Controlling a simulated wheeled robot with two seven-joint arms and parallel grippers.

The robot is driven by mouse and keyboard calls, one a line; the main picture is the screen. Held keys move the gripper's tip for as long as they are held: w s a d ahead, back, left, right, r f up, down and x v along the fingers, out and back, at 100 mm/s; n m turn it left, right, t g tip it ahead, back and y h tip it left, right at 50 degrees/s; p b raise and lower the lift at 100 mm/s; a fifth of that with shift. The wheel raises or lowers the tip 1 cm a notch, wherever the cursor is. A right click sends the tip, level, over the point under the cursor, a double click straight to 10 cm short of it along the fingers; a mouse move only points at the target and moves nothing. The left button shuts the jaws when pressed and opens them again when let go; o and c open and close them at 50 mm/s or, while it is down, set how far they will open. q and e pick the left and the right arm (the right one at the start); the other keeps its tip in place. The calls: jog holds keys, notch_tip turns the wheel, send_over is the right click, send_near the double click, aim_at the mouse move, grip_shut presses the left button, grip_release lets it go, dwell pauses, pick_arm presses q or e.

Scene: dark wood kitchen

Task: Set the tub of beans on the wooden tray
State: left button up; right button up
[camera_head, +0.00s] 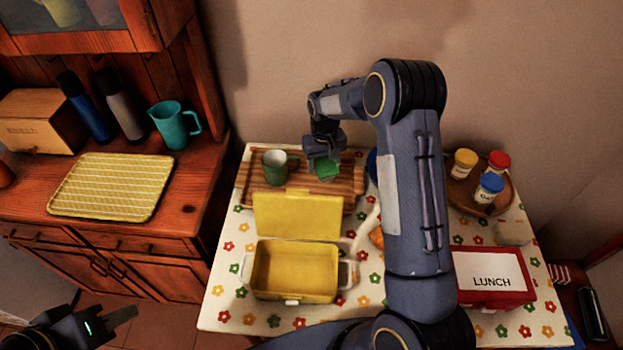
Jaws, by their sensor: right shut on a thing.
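My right gripper (324,156) is shut on a small green thing (326,171), over the right half of a striped wooden board (258,187) at the back of the table. The green thing may be the tub of beans; no label shows and the gripper partly covers it. I cannot tell if it touches the board. A round wooden tray (509,197) on the right holds tubs with yellow (464,158), red (498,160) and blue (489,184) lids. My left gripper (122,322) is low at the bottom left, away from the table; its jaw gap is unclear.
A green mug (275,166) stands on the board's left part. An open yellow lunchbox (295,270) is at the front left. A red LUNCH box (492,278) is at the front right. My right arm hides the table's middle. A yellow rack (112,185) lies on the left cabinet.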

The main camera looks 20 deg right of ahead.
notch_tip(320, 180, down, 6)
jog(key=shift+f+p, duration=0.15)
jog(key=shift+p, duration=0.5)
jog(key=shift+f, duration=0.45)
jog(key=shift+f, duration=0.15)
jog(key=o, duration=1.1)
jog(key=shift+c, duration=0.2)
